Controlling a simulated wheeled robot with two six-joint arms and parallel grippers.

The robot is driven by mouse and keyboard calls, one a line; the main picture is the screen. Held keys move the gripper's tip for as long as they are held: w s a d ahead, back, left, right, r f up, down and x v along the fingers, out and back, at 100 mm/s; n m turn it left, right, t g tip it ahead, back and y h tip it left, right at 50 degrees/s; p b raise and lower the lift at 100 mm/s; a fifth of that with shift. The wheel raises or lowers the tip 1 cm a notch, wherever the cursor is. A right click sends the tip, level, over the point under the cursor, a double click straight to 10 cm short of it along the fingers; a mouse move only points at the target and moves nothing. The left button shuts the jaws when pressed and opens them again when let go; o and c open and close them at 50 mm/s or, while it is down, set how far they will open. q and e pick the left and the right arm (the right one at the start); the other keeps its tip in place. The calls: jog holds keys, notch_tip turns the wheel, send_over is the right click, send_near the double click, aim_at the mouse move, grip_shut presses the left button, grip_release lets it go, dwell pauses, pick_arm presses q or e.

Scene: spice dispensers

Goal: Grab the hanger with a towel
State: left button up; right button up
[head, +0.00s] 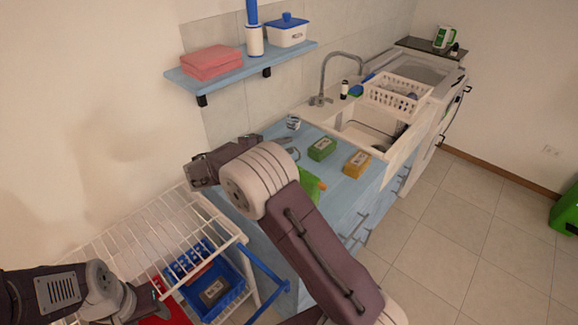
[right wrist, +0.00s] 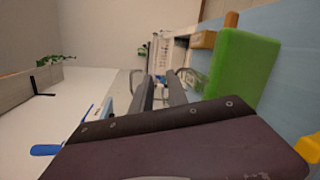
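No hanger holding a towel shows clearly. A blue angled bar (head: 265,270) shows at the right end of the white wire rack; I cannot tell whether it is a hanger. Folded pink towels (head: 212,62) lie on the wall shelf. My right gripper (head: 198,173) is above the rack's back right end, away from the blue bar. In the right wrist view its two fingers (right wrist: 160,92) stand apart with a narrow, empty-looking gap. My left gripper (head: 140,303) is low at the left by the rack, partly hidden; its fingers are unclear.
The white rack (head: 150,232) stands at lower left, with a blue basket (head: 228,288) beneath its wires. The blue counter (head: 330,188) holds a green box (head: 322,149) and a yellow box (head: 357,164). The sink (head: 370,137) is beyond.

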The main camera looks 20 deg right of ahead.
jog(key=a+f+n+t, duration=0.1)
jog(key=a+f+n, duration=0.1)
jog(key=a, duration=0.3)
jog(key=p+x, duration=0.3)
jog(key=x, duration=0.6)
jog(key=shift+d+f, duration=0.1)
jog(key=shift+f, duration=0.05)
jog(key=shift+w+d+f, duration=0.15)
jog(key=shift+d+f, duration=0.1)
jog(key=shift+d, duration=0.15)
pick_arm(q)
jog(key=shift+s+a+r, duration=0.1)
jog(key=shift+a+r, duration=0.15)
jog(key=shift+r, duration=0.6)
jog(key=shift+s+a+r, duration=0.1)
jog(key=shift+a+r, duration=0.1)
jog(key=shift+r, duration=0.65)
pick_arm(e)
jog(key=shift+a+r, duration=0.1)
jog(key=shift+a, duration=0.1)
grip_shut()
